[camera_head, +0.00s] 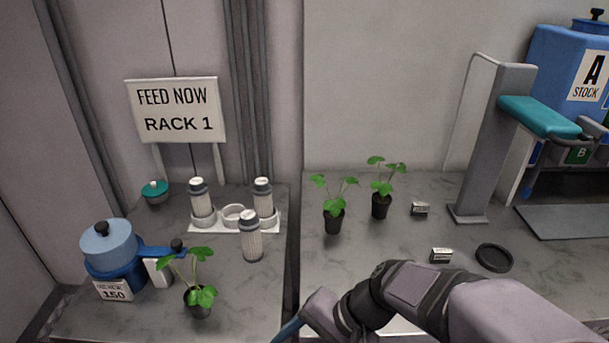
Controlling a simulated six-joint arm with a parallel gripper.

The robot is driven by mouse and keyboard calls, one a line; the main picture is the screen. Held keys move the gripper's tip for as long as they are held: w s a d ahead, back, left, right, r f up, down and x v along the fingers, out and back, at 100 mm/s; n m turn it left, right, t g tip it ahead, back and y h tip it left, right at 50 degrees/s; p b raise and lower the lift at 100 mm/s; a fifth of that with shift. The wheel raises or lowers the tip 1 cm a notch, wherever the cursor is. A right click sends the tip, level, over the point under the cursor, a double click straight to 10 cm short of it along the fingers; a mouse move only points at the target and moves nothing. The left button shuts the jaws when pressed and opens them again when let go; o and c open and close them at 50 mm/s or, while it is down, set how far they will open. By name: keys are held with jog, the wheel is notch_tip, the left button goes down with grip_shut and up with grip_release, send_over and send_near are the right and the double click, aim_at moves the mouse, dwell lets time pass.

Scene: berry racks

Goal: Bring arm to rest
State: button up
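My arm (420,297) reaches in from the lower right, low in front of the right bench. Its wrist end (322,312) lies near the gap between the two benches, at the bottom edge of the picture. A blue part at its end runs out of the frame there. The fingertips of my gripper are out of view, so I cannot see whether it holds anything.
The left bench holds a potted plant (199,301), a blue jug (109,250), a white holder (233,232) with bottles and a bottle (251,238) beside it. On the right stand two plants (334,222) (381,205), a black lid (494,258) and a grey post (494,140).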

jog(key=s+d+f+n+h+b, duration=0.2)
jog(key=d+f+n+h+b, duration=0.45)
jog(key=d+f, duration=0.85)
notch_tip(320, 180, up, 20)
jog(key=p, duration=1.8)
jog(key=shift+d+f+m, duration=0.15)
jog(key=shift+d+m, duration=0.15)
jog(key=shift+m, duration=0.15)
jog(key=shift+s, duration=0.1)
notch_tip(320, 180, down, 33)
jog(key=b, duration=3.2)
jog(key=shift+r+b, duration=0.2)
jog(key=shift+b, duration=0.1)
jog(key=shift+r, duration=0.1)
